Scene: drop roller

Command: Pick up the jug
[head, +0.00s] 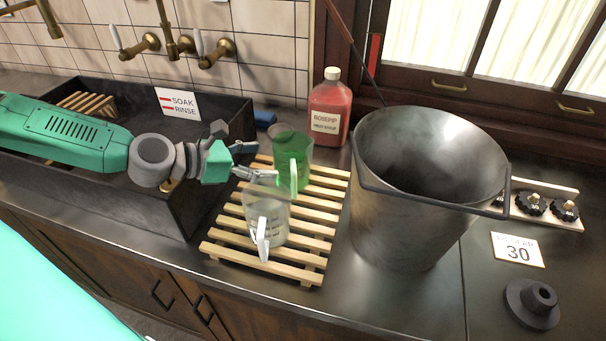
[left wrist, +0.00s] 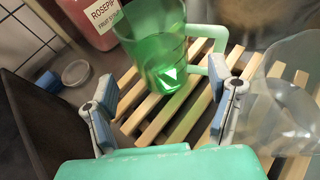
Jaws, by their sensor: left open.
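Two jugs stand upright on a slatted wooden rack (head: 225,247). The green see-through jug (head: 291,150) is at the back, and the clear jug (head: 267,212) is nearer the front. Each has a pale handle on its near or right side. My left gripper (head: 254,162) comes in from the left, open and empty, with its fingers pointing at the green jug. In the left wrist view the green jug (left wrist: 155,45) lies ahead of the two spread fingers (left wrist: 165,103), apart from them. The clear jug (left wrist: 290,100) is to the right there. My right gripper is not in view.
A large metal bucket (head: 385,225) stands close right of the rack. A pink rosehip bottle (head: 329,108) stands behind it. A dark sink (head: 130,200) with a soak/rinse sign (head: 178,103) is at left. A sign reading 30 (head: 517,250) and a dark round part (head: 532,302) lie at right.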

